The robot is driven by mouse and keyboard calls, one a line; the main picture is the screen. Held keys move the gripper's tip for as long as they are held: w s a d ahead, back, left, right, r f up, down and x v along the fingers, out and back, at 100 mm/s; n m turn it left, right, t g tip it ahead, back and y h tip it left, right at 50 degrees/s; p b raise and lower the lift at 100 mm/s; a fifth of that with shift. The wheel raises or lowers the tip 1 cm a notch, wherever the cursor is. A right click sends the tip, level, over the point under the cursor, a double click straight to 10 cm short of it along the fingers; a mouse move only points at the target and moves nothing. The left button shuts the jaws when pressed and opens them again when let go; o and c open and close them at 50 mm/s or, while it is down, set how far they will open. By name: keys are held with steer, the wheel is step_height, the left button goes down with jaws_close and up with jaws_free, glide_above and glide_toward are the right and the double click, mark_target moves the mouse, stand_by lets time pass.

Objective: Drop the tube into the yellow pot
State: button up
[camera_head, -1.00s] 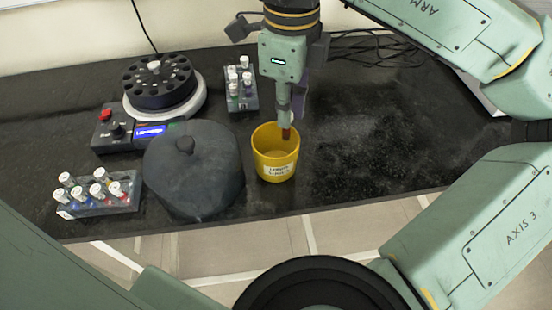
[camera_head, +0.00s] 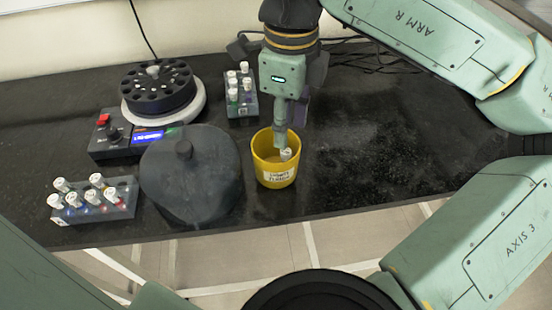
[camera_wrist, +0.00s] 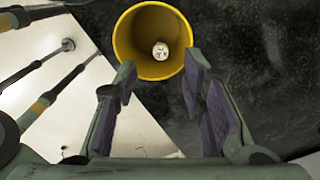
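The yellow pot (camera_head: 263,176) stands upright on the black bench, with a printed label on its front. The tube (camera_head: 286,154) is inside it, its white cap showing near the rim. In the wrist view the tube's cap (camera_wrist: 160,51) shows end-on inside the yellow pot (camera_wrist: 124,38); its body is mostly hidden. My gripper (camera_head: 281,143) is over the pot's mouth, close above the tube. In the wrist view my gripper (camera_wrist: 160,84) is open, its purple pads apart with nothing between them.
A dark centrifuge (camera_head: 160,104) stands at the back left, and its dark domed lid (camera_head: 190,190) lies left of the pot. Tube racks stand at the front left (camera_head: 122,206) and behind the pot (camera_head: 242,112). The bench right of the pot is clear.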

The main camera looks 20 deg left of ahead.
steer(key=shift+r, duration=0.1)
step_height(320, 180, up, 12)
stand_by(0.5)
